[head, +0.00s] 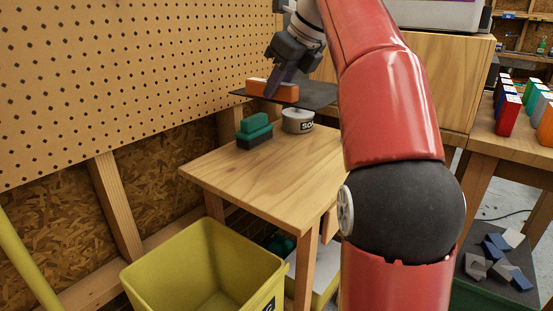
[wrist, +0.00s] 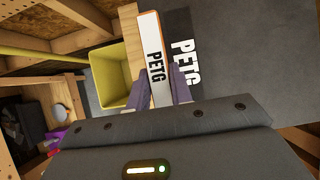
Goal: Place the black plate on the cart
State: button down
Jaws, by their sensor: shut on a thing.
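The black plate (head: 317,96) is flat and dark, with an orange bar (head: 272,89) upright along its left side. My gripper (head: 274,86) is shut on this bar from above. In the wrist view the bar (wrist: 152,40) has a white PETG label and sits between my fingers (wrist: 158,90); the plate (wrist: 265,60) spreads to the right. The plate looks about level, above the small wooden cart (head: 255,188). I cannot tell if it touches the tin below it. My arm hides the plate's right end and part of the cart.
A grey tin (head: 297,121) and a green block on a dark base (head: 254,132) stand on the cart. Its front top is clear. A yellow bin (head: 205,268) stands in front, left. A pegboard wall (head: 130,80) runs behind. A bench with coloured boxes (head: 508,115) is right.

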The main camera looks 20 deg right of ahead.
notch_tip(320, 180, down, 18)
jog(key=shift+r+b, duration=0.1)
jog(key=shift+b, duration=0.7)
jog(key=c, duration=1.3)
grip_release()
jog(key=shift+o, duration=0.2)
